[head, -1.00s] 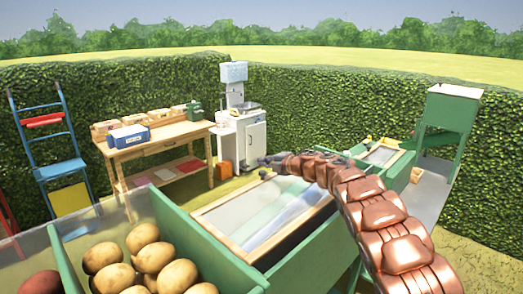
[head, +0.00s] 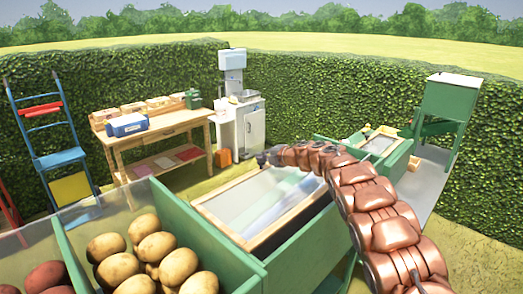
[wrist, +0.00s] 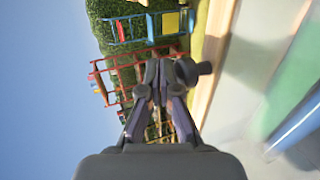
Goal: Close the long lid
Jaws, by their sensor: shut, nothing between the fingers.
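A wood-framed clear lid (head: 222,199) lies over a green bin (head: 300,248) in the middle of the head view. Pale and greenish shapes show through its pane. I cannot tell how far it is open. My gripper (head: 264,159) is at the lid's far edge, at the end of my copper arm. In the wrist view my gripper (wrist: 163,73) is shut and empty, beside a pale wooden frame edge (wrist: 211,68). I cannot tell whether it touches the frame. A second, smaller framed lid (head: 381,143) is on a green box further back right.
A green bin of potatoes (head: 215,237) stands at the front left. A green hopper (head: 447,104) is at the back right.

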